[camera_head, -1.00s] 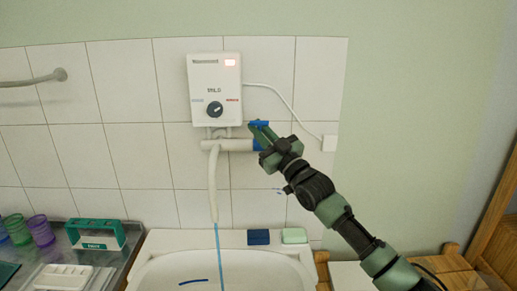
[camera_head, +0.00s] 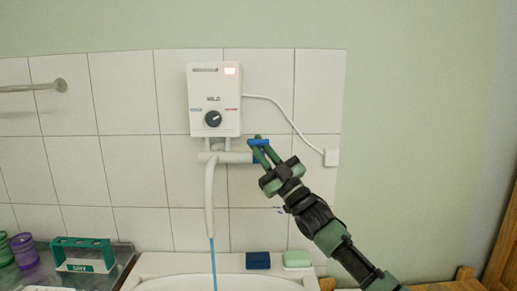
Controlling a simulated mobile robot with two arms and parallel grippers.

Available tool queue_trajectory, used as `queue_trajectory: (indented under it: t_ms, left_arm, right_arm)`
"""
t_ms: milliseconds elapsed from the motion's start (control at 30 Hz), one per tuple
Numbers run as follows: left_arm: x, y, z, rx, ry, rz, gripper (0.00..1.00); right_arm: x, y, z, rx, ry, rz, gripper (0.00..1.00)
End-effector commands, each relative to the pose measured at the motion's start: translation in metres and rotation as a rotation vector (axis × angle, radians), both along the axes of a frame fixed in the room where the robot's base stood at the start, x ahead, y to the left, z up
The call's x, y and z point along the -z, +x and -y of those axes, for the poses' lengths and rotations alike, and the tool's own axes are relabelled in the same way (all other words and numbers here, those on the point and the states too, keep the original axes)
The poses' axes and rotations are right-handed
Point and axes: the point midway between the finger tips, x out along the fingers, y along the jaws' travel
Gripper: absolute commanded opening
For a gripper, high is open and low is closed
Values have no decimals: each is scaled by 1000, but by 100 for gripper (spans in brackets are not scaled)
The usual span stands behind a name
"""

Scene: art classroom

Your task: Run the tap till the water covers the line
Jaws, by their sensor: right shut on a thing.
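The tap is a white pipe (camera_head: 210,190) below a white wall heater (camera_head: 213,98), with a long spout hanging down. A thin blue stream of water (camera_head: 214,262) falls from the spout's end. A blue tap handle (camera_head: 259,142) is at the right end of the pipe. My right gripper (camera_head: 262,154) is shut on this handle. The white sink (camera_head: 160,263) is cut off by the bottom edge, so the water level and any line inside it are hidden. My left gripper is out of view.
A dark blue block (camera_head: 258,260) and a pale green block (camera_head: 297,258) lie on the sink's back rim. A green rack (camera_head: 83,254) and purple cups (camera_head: 24,250) stand at left. A cable runs from the heater to a socket (camera_head: 331,157).

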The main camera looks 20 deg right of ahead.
Motion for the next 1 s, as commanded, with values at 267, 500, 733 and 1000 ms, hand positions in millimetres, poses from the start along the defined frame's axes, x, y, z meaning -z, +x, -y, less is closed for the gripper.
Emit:
queue_trajectory:
  t_ms: [267, 500, 733, 1000]
  left_arm:
    - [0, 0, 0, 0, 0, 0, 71]
    - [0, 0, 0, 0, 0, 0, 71]
    - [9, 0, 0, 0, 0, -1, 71]
    - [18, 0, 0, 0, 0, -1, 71]
  right_arm:
    - [2, 1, 0, 0, -1, -4, 32]
    - [2, 0, 0, 0, 0, -2, 32]
    - [22, -18, 11, 1, -1, -5, 32]
    - [47, -47, 26, 1, -1, -5, 32]
